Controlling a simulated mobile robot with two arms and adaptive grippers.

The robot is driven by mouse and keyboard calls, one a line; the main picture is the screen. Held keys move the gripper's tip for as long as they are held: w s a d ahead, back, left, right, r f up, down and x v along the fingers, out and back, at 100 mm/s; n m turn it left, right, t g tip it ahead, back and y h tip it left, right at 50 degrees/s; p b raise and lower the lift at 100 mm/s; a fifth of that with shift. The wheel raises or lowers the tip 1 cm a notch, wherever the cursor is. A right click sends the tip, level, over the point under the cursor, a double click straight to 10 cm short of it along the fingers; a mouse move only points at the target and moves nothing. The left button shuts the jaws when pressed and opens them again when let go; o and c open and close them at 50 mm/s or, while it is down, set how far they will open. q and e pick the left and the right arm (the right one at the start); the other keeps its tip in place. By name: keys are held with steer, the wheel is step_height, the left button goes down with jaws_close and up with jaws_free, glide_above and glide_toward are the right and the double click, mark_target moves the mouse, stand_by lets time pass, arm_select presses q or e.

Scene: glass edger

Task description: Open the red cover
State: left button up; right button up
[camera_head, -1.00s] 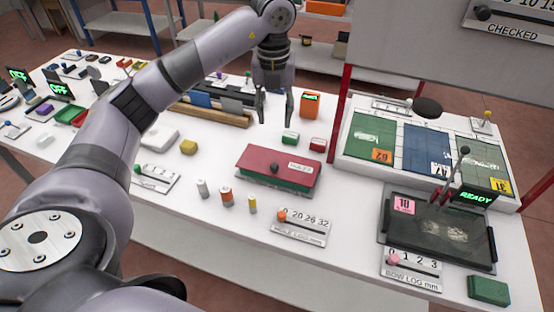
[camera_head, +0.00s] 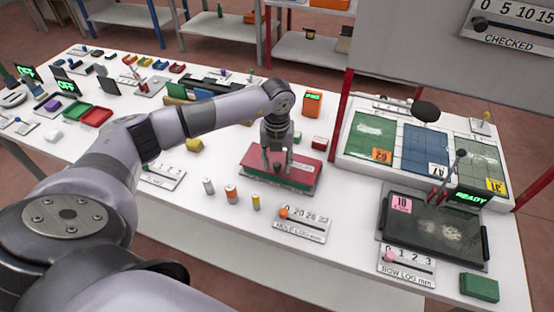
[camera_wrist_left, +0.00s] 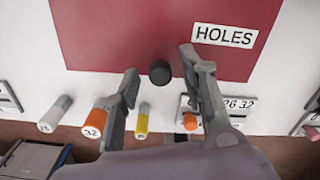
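The red cover (camera_head: 305,167) lies flat on a green box in the middle of the bench, labelled HOLES; it also fills the top of the left wrist view (camera_wrist_left: 120,35). Its dark round knob (camera_wrist_left: 160,72) sits near the cover's front edge. My left gripper (camera_head: 277,163) points down over the front part of the cover. In the left wrist view its fingers (camera_wrist_left: 159,64) are open, one on each side of the knob, with gaps to it. The height of the fingertips above the cover is hard to tell. My right gripper is not in view.
Several small cylinders (camera_head: 231,194) stand in front of the box, beside a HOLE LOG slider plate (camera_head: 302,224). Behind the box are a small red block (camera_head: 318,143) and an orange device (camera_head: 313,104). A tray of coloured panels (camera_head: 375,132) and a READY station (camera_head: 432,235) stand at right.

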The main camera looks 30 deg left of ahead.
arm_select(q)
steer(key=shift+f, duration=0.35)
steer(key=shift+c, duration=0.4)
jaws_close()
stand_by(0.4)
